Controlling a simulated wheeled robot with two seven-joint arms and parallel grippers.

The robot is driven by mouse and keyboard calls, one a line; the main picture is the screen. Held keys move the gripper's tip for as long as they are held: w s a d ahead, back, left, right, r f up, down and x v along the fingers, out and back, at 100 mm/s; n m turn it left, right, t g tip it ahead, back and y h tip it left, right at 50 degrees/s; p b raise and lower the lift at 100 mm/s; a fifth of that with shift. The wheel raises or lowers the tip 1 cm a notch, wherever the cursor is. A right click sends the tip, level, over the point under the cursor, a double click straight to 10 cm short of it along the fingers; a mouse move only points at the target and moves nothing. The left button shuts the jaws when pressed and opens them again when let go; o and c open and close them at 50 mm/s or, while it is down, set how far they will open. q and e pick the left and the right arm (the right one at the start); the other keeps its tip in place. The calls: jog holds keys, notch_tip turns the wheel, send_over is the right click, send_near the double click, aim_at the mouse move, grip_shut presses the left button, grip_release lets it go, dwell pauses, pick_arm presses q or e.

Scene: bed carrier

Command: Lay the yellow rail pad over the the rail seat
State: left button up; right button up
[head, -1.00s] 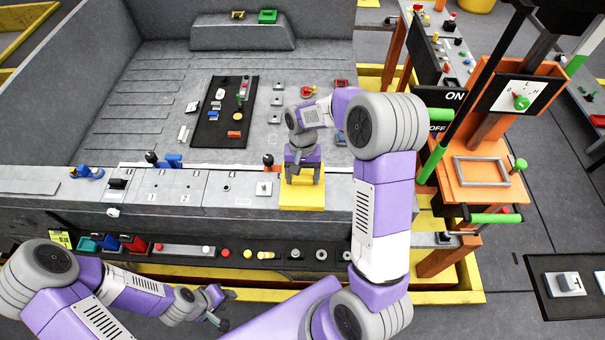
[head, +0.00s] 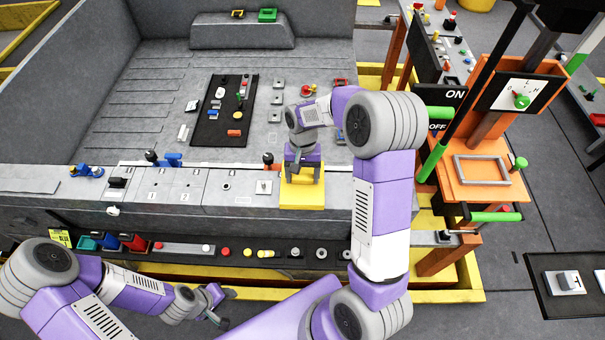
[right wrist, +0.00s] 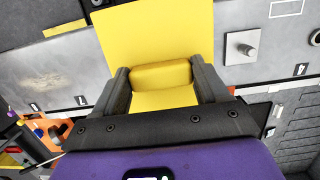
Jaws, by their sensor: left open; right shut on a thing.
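The yellow rail pad (head: 302,198) is a flat yellow sheet with a raised grip block (right wrist: 160,74). In the head view it is at the grey front rail (head: 335,193), covering part of its top. My right gripper (head: 302,178) is shut on the grip block from above, with a finger on either side, as the right wrist view (right wrist: 158,78) also shows. Whether the pad touches the rail is not clear. The rail seat cannot be made out; the pad may hide it. My left gripper (head: 219,305) is open and empty at the lower left, in front of the rail.
A metal plate with a stud (head: 264,187) is just left of the pad. An orange-based lever (head: 269,161) stands behind it. A black tool panel (head: 205,128) lies on the bed. An orange control stand (head: 480,178) is to the right.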

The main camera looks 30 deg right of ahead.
jog(key=shift+f+b, duration=1.2)
jog(key=shift+f, duration=0.5)
jog(key=o, duration=1.6)
jog(key=shift+r, duration=0.1)
jog(key=r, duration=0.5)
jog(key=w+r, duration=0.1)
jog(key=r, duration=0.1)
jog(key=shift+w+d+r, duration=0.1)
jog(key=shift+d+r, duration=0.15)
jog(key=shift+d, duration=0.1)
